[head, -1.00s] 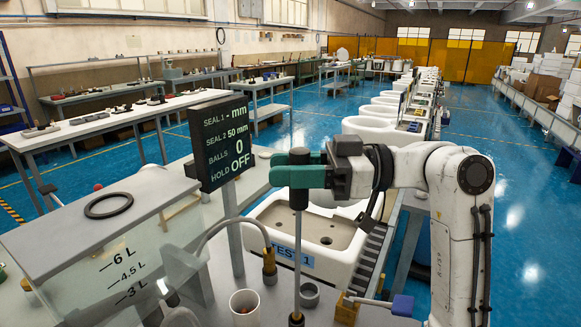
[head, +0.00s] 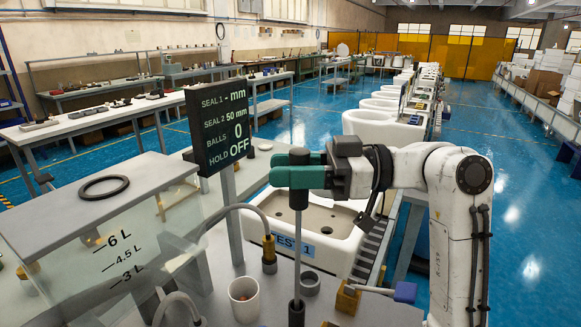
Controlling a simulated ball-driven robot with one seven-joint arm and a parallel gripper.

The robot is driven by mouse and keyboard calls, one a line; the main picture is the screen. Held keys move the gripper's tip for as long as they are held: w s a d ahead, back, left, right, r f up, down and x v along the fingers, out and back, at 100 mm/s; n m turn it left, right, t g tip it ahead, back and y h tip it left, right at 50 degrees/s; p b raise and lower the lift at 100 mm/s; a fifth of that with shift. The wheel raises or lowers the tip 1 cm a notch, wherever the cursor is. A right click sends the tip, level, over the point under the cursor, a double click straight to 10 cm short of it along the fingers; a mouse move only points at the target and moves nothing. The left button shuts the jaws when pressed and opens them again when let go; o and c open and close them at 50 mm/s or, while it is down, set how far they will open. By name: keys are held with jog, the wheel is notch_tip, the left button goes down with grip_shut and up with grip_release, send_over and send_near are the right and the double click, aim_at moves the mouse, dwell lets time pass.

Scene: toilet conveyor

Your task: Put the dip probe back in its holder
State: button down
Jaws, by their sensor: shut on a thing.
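My gripper (head: 300,176) has green fingers and is shut on the dip probe. The dip probe is a thin grey rod (head: 298,240) that hangs upright below the fingers, with a dark cap (head: 299,157) above them and a dark lower end (head: 296,313). The lower end is over the grey bench, and I cannot tell whether it touches anything. A short dark grey ring-like socket (head: 310,283) sits on the bench just right of the rod. It may be the holder, but I cannot tell for sure.
A white cup (head: 243,299) and a brass-topped fitting with a hose (head: 269,252) stand left of the rod. A display (head: 218,130) and a clear tank (head: 110,225) are farther left. A white basin (head: 318,222) lies behind. A brass block (head: 348,298) is at right.

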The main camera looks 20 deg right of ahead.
aim_at(291, 206)
jog(key=shift+f+b, duration=2.5)
jog(key=shift+f, duration=0.75)
jog(key=c, duration=0.7)
grip_release()
jog(key=shift+o, duration=0.2)
jog(key=b+v, duration=0.1)
jog(key=v, duration=0.9)
jog(key=shift+d, duration=0.4)
jog(key=shift+s+d, duration=0.1)
jog(key=shift+s, duration=0.1)
